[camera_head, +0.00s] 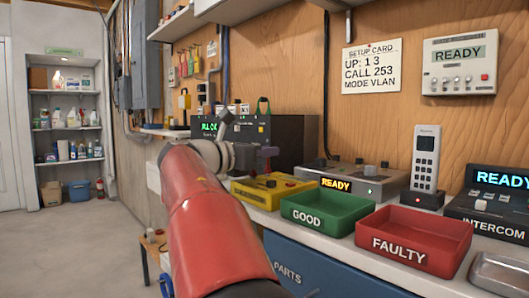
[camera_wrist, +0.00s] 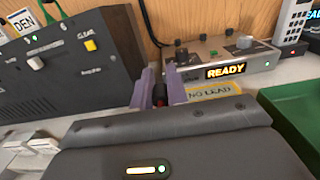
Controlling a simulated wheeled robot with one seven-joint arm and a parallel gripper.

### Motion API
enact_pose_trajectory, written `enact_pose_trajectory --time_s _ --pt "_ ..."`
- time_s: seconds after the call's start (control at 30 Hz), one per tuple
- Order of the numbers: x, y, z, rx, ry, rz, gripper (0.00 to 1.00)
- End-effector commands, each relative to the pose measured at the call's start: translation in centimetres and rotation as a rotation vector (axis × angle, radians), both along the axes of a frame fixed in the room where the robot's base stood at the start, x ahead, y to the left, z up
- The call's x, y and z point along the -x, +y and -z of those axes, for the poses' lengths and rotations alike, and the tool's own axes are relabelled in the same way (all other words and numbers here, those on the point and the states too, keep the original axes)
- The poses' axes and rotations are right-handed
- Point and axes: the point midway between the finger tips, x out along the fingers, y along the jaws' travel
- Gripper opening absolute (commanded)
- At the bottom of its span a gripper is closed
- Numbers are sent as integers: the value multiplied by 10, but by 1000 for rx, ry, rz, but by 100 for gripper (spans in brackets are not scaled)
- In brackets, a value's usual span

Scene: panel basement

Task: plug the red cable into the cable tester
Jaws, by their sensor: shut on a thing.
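The cable tester appears to be the yellow box (camera_head: 270,190) on the bench, left of the green tray. In the wrist view part of its yellow top (camera_wrist: 215,92) shows beyond my gripper, with the words NO LEAD. My gripper (camera_head: 267,152) is above and behind the tester in the head view. Its purple fingers (camera_wrist: 161,95) are shut on a small dark and red piece (camera_wrist: 160,100), which looks like the end of the red cable. Most of this piece is hidden by the gripper body. I cannot see the rest of the cable or the tester's socket.
A black box (camera_head: 298,132) stands at the back left. A grey unit reading READY (camera_head: 380,182) is behind the green GOOD tray (camera_head: 325,213). The red FAULTY tray (camera_head: 415,238), handset (camera_head: 425,158) and intercom (camera_head: 490,211) stand farther right.

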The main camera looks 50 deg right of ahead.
Motion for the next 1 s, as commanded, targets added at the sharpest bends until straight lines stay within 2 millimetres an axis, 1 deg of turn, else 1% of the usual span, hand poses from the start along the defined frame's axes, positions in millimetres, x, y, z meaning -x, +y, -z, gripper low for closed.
enact_pose_trajectory --time_s 0.73,0.77,0.8,0.93,1.0 --pt "0 0 4 0 0 0 0" --pt "0 0 4 0 0 0 18" --pt "0 0 4 0 0 0 23" --pt "0 0 4 0 0 0 40" --pt "0 0 4 0 0 0 41"
